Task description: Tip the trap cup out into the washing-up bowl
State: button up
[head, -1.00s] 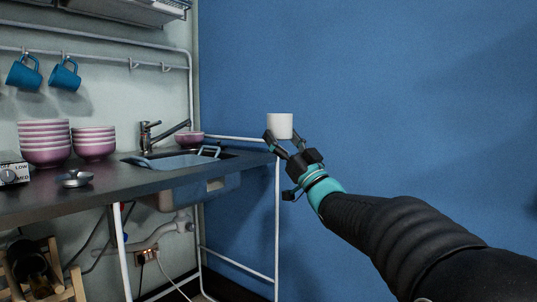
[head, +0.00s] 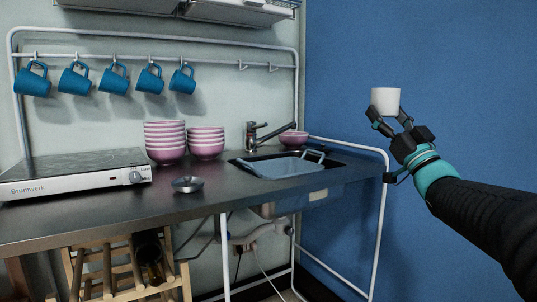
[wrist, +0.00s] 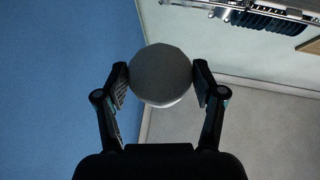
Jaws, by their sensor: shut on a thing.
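A white cup (head: 386,101) is held upright in the head view, to the right of the counter and in front of the blue wall. My gripper (head: 388,119) is shut on it. In the wrist view the cup's round grey underside (wrist: 161,75) sits between my two fingers; its inside is hidden. A blue washing-up bowl (head: 284,166) with a raised handle sits in the sink at the counter's right end. My gripper is higher than the bowl and to its right.
Striped bowls (head: 165,142) stand in stacks left of the sink, near the tap (head: 254,135). One bowl (head: 293,139) stands behind the sink. A metal lid (head: 187,184), a hotplate (head: 74,175) and hanging blue mugs (head: 111,78) are further left. A white frame rail (head: 384,210) edges the counter's right end.

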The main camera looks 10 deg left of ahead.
aim_at(280, 168)
jog(key=u, duration=0.3)
jog(key=i, duration=1.3)
jog(key=u, duration=0.05)
